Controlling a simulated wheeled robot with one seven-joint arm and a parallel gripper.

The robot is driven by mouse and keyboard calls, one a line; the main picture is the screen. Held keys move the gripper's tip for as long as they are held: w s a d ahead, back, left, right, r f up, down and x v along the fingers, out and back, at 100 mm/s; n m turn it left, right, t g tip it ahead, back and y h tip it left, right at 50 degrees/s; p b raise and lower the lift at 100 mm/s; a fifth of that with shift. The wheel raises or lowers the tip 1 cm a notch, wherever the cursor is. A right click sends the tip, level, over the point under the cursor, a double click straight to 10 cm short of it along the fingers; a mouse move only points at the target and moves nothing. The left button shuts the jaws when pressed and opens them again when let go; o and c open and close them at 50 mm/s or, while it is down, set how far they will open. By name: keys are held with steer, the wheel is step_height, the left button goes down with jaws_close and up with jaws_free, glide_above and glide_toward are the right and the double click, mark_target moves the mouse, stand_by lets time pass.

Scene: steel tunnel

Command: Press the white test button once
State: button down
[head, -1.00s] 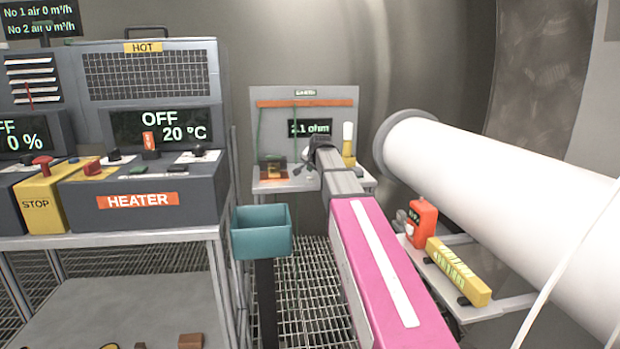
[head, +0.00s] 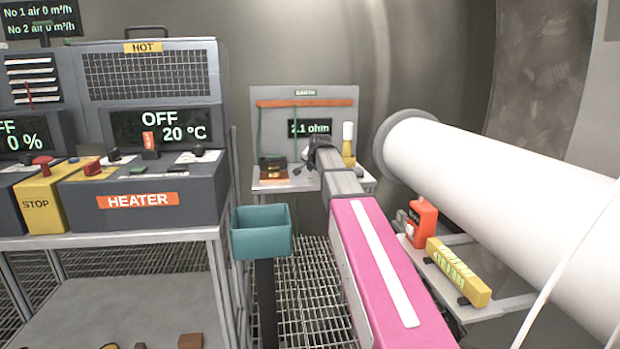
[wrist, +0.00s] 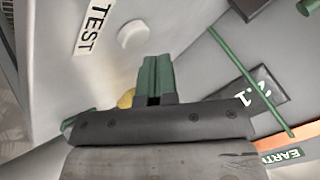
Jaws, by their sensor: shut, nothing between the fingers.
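The white test button (wrist: 133,35) is a round white knob on a pale grey surface in the wrist view, beside a label reading TEST (wrist: 94,29). My gripper (wrist: 155,62) has its green fingers together, with nothing between them. In the picture the fingertips lie just below and right of the button, with a small gap. The depth between them is unclear. In the head view my gripper (head: 318,148) is at the earth panel (head: 268,125), in front of its lower part. I cannot make out the button there.
The panel's display (head: 310,127) reads 2.1 ohm. A small dark box (head: 272,168) sits on the bench left of my gripper. A yellow post with a white top (head: 348,140) stands close on the right. A teal bin (head: 262,235) and a large white pipe (head: 480,180) flank my arm.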

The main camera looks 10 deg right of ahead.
steer(key=shift+f, duration=0.85)
stand_by(1.4)
steer(key=shift+r, duration=0.85)
steer(key=shift+r, duration=0.1)
steer(key=shift+r, duration=2.4)
steer(key=shift+s, duration=0.1)
